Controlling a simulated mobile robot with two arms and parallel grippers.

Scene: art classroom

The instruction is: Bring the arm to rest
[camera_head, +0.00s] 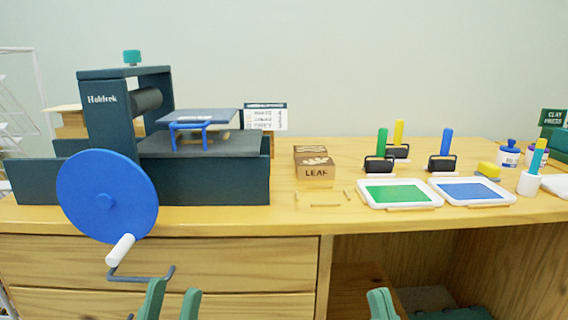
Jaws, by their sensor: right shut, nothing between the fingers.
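My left gripper (172,302) is at the bottom edge of the head view, left of centre. Its two green fingers stand apart with nothing visible between them. It is below the crank of the press and in front of the drawers. My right gripper (381,304) is at the bottom edge, right of centre, in front of the open space under the table. Its fingers are together and hold nothing. Both arms are mostly below the frame.
The dark press (207,181) with its blue wheel (108,196) and white crank handle (120,250) juts toward me at left. The wooden table (260,216) also bears a LEAF block (314,171), a green ink tray (397,193), a blue ink tray (470,190) and several rollers.

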